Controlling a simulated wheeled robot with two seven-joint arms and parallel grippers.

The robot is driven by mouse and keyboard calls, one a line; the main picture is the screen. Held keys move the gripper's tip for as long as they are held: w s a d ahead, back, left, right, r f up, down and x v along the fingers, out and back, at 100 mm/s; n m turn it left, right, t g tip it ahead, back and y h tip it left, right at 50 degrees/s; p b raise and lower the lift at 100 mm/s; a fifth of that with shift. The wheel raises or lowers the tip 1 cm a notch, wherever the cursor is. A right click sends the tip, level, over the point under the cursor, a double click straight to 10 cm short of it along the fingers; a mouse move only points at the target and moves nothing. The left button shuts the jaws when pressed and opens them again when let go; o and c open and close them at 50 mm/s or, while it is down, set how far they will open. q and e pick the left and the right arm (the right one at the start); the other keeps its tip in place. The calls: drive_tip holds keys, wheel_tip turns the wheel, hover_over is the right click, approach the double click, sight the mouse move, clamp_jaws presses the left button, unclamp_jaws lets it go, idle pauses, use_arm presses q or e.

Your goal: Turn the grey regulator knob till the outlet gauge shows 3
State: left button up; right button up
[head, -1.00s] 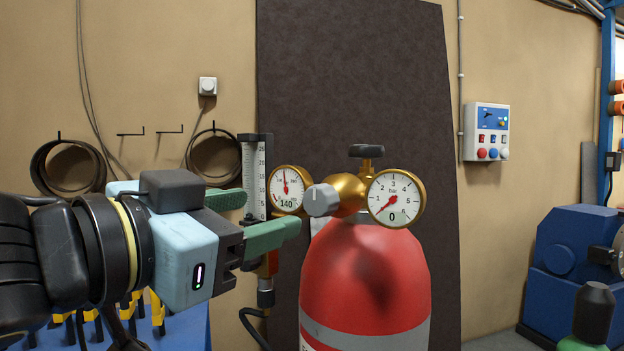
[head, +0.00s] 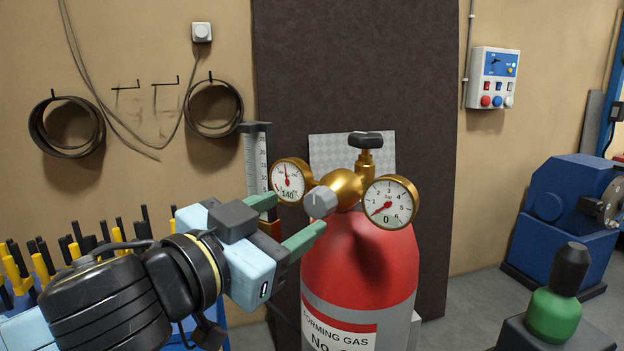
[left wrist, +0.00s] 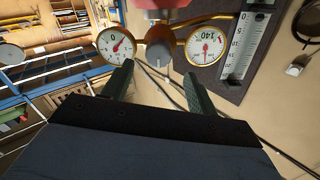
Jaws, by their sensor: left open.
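The grey regulator knob (head: 320,202) sits at the front of the brass regulator (head: 345,186) on a red gas cylinder (head: 352,262). The outlet gauge (head: 389,202), right of the knob, shows 0. The other gauge (head: 291,181), on the left, shows 140. My left gripper (head: 298,221) is open, its green fingers pointing at the knob from the lower left. In the left wrist view the knob (left wrist: 159,52) appears ahead of the gap between the fingers (left wrist: 155,82), apart from them. My right gripper is not in view.
A flow tube (head: 256,165) stands close behind the left gauge. A black valve handle (head: 366,139) tops the regulator. A green bottle-like object (head: 555,314) stands at lower right, with a blue machine (head: 565,225) behind it.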

sight(314, 204)
use_arm(q)
drive_tip(key=shift+w+d+r+p, duration=0.15)
drive_tip(key=shift+d+p, duration=0.1)
drive_tip(key=shift+p, duration=0.6)
drive_tip(key=x, duration=0.5)
drive_tip(key=shift+f+p, duration=0.2)
drive_tip(key=shift+p, duration=0.15)
drive_tip(key=shift+c, duration=0.5)
drive_tip(key=c, duration=0.9)
